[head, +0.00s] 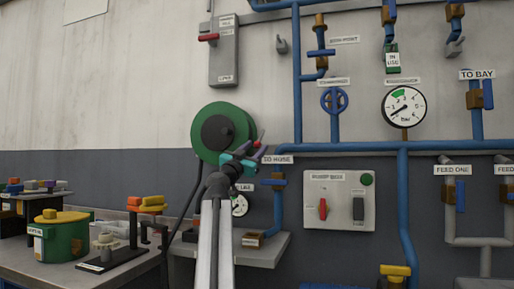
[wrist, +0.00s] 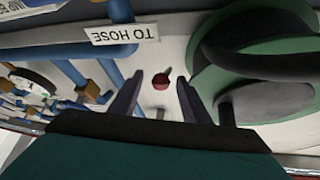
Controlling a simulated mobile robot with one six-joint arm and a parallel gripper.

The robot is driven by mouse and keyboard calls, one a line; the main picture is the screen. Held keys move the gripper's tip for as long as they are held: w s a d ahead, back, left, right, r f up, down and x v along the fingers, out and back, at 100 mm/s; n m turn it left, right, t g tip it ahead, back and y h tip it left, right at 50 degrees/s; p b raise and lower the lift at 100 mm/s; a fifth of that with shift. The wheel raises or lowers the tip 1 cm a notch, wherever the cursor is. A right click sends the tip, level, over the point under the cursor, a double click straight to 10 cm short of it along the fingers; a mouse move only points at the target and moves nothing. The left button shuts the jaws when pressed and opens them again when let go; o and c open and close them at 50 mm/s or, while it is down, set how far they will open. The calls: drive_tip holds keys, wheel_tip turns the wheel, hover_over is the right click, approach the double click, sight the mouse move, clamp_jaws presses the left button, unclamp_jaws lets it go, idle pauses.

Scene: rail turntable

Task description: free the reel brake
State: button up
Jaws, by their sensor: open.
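The green hose reel (head: 205,119) with its dark hub is on the wall in the head view, and its curved rim (wrist: 292,44) fills the right of the wrist view. A small red knob (wrist: 161,82), possibly the reel brake, shows between and beyond my fingertips in the wrist view. My gripper (wrist: 160,78) is open and empty, its two dark fingers on either side of the knob in the picture. I cannot tell how far the knob is from them. In the head view my gripper (head: 258,148) is in front of the reel's right edge.
A "TO HOSE" label (head: 277,160) and blue pipe (head: 350,146) are close right of my gripper. A grey switch panel (head: 338,200) is further right. A small shelf (head: 262,248) juts out below. A bench (head: 30,263) with a green pot (head: 64,240) stands left.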

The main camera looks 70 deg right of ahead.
drive_tip(key=p+v, duration=0.1)
drive_tip(key=v, duration=1)
drive_tip(key=shift+a+f, duration=0.2)
drive_tip(key=shift+a, duration=0.05)
idle(0.6)
